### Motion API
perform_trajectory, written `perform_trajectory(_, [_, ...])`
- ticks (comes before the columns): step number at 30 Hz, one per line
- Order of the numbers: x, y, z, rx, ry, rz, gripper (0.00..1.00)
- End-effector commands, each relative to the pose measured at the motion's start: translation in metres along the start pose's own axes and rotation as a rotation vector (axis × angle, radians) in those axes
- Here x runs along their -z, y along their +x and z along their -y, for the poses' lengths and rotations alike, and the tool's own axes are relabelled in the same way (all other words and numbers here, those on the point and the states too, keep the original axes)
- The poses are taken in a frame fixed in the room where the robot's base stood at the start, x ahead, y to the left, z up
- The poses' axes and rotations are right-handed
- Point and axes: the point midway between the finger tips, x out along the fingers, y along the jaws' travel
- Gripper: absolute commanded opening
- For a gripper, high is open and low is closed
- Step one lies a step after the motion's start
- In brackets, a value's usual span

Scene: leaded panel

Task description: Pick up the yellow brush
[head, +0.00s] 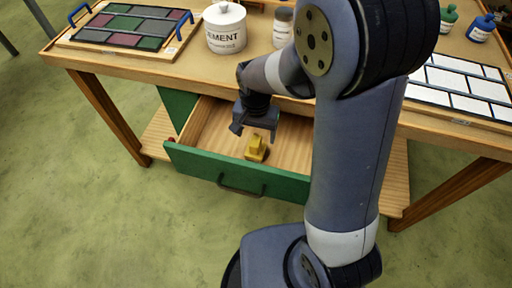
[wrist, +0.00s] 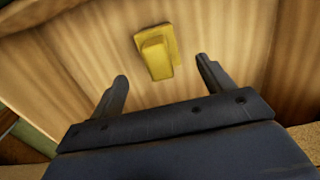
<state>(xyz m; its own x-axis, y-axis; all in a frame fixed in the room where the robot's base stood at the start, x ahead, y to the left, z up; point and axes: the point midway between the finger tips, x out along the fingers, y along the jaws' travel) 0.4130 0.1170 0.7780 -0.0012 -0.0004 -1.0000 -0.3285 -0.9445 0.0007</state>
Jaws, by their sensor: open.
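The yellow brush (head: 256,148) lies on the wooden floor of the open drawer (head: 211,120). In the wrist view the brush (wrist: 157,52) shows a wide flat part with a narrower raised block on it. My gripper (head: 254,136) is over the drawer, just behind and above the brush in the head view. In the wrist view my gripper's two fingers (wrist: 162,72) are spread apart and empty. The brush is beyond the fingertips, roughly in line with the gap between them. Nothing hides the brush in the wrist view.
The drawer's green front (head: 238,177) and side walls surround the brush. On the workbench above stand a cement pot (head: 225,30), a white-labelled jar (head: 282,28), a coloured glass panel (head: 132,24) and a white-tiled panel (head: 462,85). The drawer floor around the brush is mostly clear.

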Motion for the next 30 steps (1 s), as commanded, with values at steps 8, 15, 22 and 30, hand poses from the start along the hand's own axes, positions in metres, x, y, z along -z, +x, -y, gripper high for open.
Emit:
perform_trajectory(8, [-0.002, 0.026, -0.001, -0.001, -0.001, 0.002, 0.76])
perform_trajectory(15, [-0.004, 0.06, -0.001, -0.001, 0.0, 0.001, 0.76])
perform_trajectory(22, [-0.004, 0.065, -0.001, 0.001, -0.001, -0.001, 0.76])
perform_trajectory(30, [-0.004, 0.065, -0.001, 0.001, -0.001, -0.001, 0.62])
